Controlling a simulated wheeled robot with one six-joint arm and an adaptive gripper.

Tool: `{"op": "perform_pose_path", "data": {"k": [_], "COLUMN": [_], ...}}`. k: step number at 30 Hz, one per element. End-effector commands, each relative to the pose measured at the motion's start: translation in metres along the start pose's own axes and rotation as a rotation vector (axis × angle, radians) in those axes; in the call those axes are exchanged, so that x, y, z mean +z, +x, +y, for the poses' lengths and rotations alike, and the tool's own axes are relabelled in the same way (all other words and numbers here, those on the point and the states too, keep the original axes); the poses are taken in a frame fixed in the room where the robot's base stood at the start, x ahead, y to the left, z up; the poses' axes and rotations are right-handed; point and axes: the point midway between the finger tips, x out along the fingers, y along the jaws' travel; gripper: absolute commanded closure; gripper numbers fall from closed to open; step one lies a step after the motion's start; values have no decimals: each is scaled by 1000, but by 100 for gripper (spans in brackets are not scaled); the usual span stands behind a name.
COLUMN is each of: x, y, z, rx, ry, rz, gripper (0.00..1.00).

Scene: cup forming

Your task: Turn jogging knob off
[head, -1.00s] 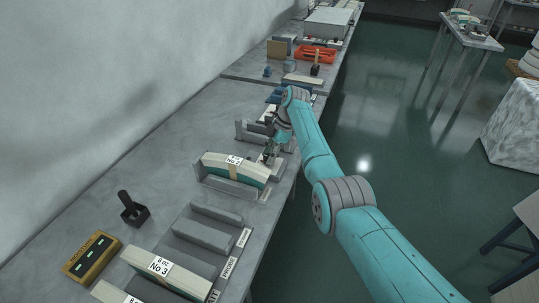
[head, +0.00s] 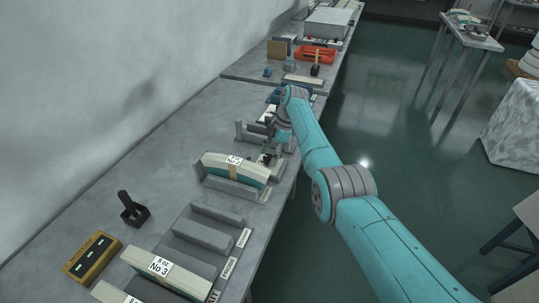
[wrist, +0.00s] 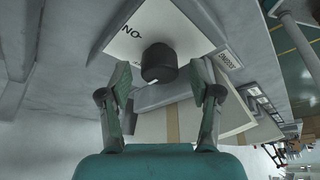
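A dark round knob (wrist: 158,62) shows in the wrist view on a pale plate (wrist: 128,45) with lettering that looks like "NO" or "ON", turned in the picture. My gripper (wrist: 162,82) is open, with one finger on each side of the knob. Gaps show between the knob and both fingers, and nothing is held. In the head view my gripper (head: 267,149) is low over the bench edge, just beyond a bundle (head: 236,168) of pale and green pieces. The knob is too small or hidden to make out there.
Grey holders (head: 205,236) and a bundle marked No 3 (head: 165,272) stand on the near bench. A black joystick (head: 133,210) and a yellow box (head: 92,257) are at left. An orange tray (head: 315,55) is farther back.

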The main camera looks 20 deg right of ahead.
Motion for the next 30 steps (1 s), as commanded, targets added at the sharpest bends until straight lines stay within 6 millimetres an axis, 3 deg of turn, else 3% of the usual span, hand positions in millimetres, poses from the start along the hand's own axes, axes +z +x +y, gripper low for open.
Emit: {"op": "perform_pose_path", "data": {"k": [7,11,24,30], "x": [0,0,0,0], "y": [-2,-13,-94,-115], "z": [0,1,1,0], "rx": [1,4,2,1], "ry": [0,-1,0,0], "rz": [0,0,0,0], "gripper": [37,37,37,37]}}
